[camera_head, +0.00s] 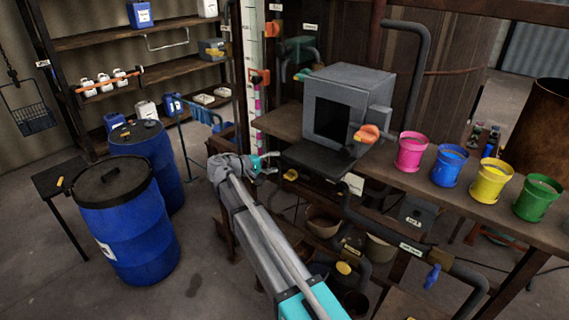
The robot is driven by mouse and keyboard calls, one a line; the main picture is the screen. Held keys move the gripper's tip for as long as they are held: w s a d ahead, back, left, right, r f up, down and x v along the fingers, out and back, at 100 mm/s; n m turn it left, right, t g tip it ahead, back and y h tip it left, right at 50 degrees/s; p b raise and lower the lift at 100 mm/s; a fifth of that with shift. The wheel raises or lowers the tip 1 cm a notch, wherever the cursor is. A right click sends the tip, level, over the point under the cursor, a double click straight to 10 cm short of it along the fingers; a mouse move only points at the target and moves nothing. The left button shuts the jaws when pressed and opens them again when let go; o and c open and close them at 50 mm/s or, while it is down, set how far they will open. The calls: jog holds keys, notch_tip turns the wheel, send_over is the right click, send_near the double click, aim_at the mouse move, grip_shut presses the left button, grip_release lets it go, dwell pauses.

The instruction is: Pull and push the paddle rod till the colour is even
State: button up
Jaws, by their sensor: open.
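My gripper (266,163), with teal parts at its tip, is in the middle of the view, left of the dark shelf in front of the grey box (345,85). It is open, and I see nothing between its fingers. An orange handle (368,133) sticks out at the front right of the grey box, apart from my gripper. Another orange handle (260,77) is beside the tall marked scale (254,50). I cannot tell which of these, if either, is the paddle rod. A dark wooden vat wall (340,35) stands behind the box. The liquid and its colour are hidden.
Pink (411,152), blue (449,166), yellow (491,181) and green (538,197) buckets stand on the bench to the right. Two blue drums, the near one here (128,225), stand at left. Pipes and bowls crowd the space under the bench. Floor is clear at lower left.

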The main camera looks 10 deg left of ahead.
aim_at(281, 161)
jog(key=shift+b+x, duration=0.3)
jog(key=shift+x, duration=1.85)
grip_shut()
